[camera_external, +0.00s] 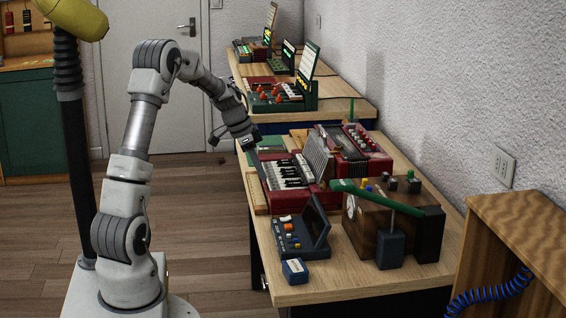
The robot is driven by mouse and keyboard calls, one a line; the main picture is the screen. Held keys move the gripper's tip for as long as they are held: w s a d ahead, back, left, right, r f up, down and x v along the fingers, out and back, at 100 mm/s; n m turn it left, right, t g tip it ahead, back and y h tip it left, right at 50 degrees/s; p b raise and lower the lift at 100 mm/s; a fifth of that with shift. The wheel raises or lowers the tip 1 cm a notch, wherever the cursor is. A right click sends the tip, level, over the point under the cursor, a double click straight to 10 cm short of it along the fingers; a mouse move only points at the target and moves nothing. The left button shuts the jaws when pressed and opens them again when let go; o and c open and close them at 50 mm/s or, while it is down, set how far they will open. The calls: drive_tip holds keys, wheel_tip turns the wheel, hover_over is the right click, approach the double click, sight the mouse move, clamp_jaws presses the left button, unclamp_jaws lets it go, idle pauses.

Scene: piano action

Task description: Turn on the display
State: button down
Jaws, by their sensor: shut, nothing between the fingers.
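A small dark blue-grey device (293,238) stands at the near left part of the front table. It has coloured buttons and a tilted screen (316,222) that looks dark. Which unit is the task's display, I cannot tell for certain. My gripper (246,144) is shut and empty.
A red keyboard (288,174) and a red accordion-like unit (365,161) lie mid-table. A wooden box (365,224) with a green bar stands right of the device. A small blue box (294,270) sits in front. The back table (338,88) holds units with lit panels.

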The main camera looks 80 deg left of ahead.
sight(286, 219)
drive_tip(key=shift+w+d+r+t+b, duration=0.15)
drive_tip(key=shift+w+t+b, duration=0.15)
drive_tip(key=shift+w+b, duration=0.35)
drive_tip(key=b+x, duration=0.2)
drive_tip(key=x, duration=1.2)
